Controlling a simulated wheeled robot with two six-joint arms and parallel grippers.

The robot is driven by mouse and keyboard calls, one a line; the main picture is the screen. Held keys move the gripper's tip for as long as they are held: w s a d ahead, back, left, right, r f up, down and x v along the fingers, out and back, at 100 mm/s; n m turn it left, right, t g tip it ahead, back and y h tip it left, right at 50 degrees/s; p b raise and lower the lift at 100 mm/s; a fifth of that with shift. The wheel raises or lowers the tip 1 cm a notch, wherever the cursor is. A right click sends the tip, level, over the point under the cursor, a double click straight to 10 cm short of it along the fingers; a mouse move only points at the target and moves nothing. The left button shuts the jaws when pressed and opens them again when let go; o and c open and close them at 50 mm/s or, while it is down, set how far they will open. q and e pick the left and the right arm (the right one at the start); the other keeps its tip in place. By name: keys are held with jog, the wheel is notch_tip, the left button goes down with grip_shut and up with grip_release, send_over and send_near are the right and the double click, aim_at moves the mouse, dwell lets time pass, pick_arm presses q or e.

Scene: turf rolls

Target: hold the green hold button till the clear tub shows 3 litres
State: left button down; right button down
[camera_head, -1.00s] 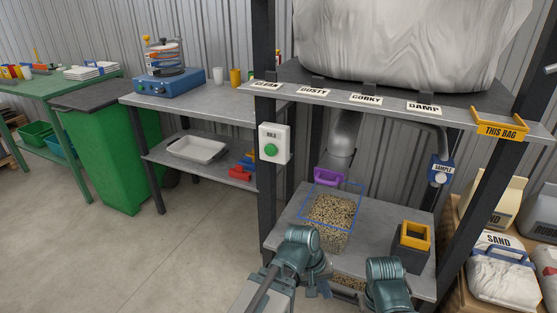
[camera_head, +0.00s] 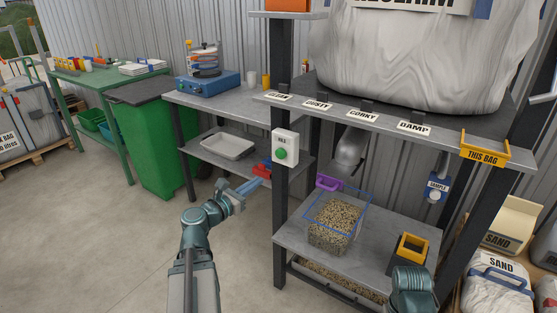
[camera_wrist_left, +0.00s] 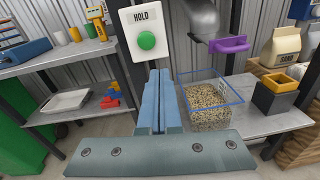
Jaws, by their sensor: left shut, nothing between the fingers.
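The green hold button (camera_head: 281,154) sits on a white box on the rack's dark front post. It also shows in the left wrist view (camera_wrist_left: 147,41), just beyond and above the fingertips. My left gripper (camera_head: 262,180) is shut and empty, below and left of the button and apart from it. The clear tub (camera_head: 336,222) with a blue rim stands on the lower shelf under the grey spout (camera_head: 350,148) with its purple gate (camera_head: 328,183). The tub holds speckled grain; its level marks are too small to read. Only part of my right arm shows at bottom right; its gripper is out of view.
A black and yellow box (camera_head: 411,250) stands right of the tub. A large white bag (camera_head: 420,60) rests on the rack above. A green bin (camera_head: 160,145) and a grey bench (camera_head: 215,98) are at left. The floor at front left is clear.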

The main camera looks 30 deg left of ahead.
aim_at(280, 155)
pick_arm(q)
jog(key=shift+s+a+r+n+t+y, duration=0.15)
jog(key=shift+s+a+r+n+y, duration=0.15)
jog(key=shift+a+n, duration=0.15)
jog(key=shift+s+a+r+n+t+y, duration=0.2)
jog(key=shift+a+n+y, duration=0.15)
jog(key=shift+a, duration=0.15)
jog(key=w, duration=0.9)
jog(key=w+d, duration=0.1)
jog(key=w, duration=0.4)
jog(key=shift+d, duration=0.1)
